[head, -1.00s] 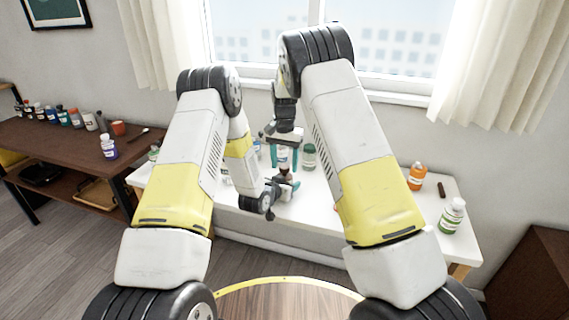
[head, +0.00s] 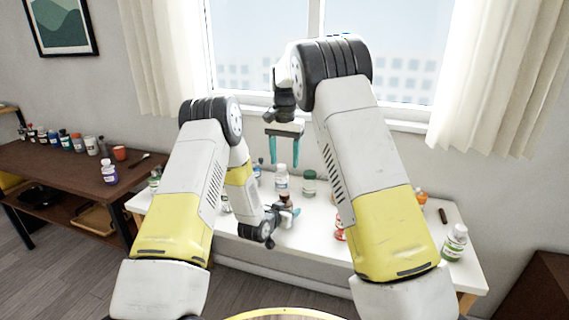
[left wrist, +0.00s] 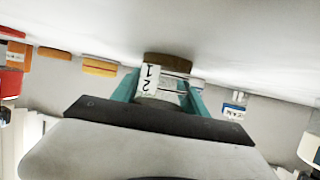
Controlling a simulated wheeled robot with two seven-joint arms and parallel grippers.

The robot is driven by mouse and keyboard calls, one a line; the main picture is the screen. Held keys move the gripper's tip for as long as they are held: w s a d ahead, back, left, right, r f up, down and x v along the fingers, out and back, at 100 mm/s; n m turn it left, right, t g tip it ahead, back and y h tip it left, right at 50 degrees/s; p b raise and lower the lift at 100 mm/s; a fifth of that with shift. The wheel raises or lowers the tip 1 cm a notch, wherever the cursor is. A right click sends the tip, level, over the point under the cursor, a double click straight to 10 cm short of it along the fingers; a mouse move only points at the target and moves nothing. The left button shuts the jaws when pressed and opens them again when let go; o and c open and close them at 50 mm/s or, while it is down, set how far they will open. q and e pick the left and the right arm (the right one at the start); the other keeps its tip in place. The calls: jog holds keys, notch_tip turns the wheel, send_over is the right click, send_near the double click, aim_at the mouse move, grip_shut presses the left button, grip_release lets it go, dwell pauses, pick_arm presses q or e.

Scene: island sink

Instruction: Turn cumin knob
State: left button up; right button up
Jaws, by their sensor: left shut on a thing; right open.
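My left gripper (head: 282,217) is low over the white table, shut on a small jar with a dark brownish cap (head: 286,201). In the left wrist view, the teal fingers (left wrist: 160,92) close around the jar's pale body, which has a white label (left wrist: 149,80) with dark marks. A brown round part (left wrist: 168,63) shows beyond the fingers. I cannot read the word cumin on it. My right gripper (head: 284,160) is open and empty, pointing down, above and apart from the held jar.
On the white table (head: 316,222) stand a white bottle (head: 281,180), a green-capped jar (head: 309,183) and a green-labelled bottle (head: 455,243) at right. A brown side table (head: 72,165) with several bottles is at left. The window is behind.

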aim_at(285, 193)
dwell(0.4)
notch_tip(285, 193, down, 12)
jog(key=n, duration=0.7)
jog(key=shift+c, duration=0.3)
grip_shut()
jog(key=m, duration=0.5)
dwell(0.3)
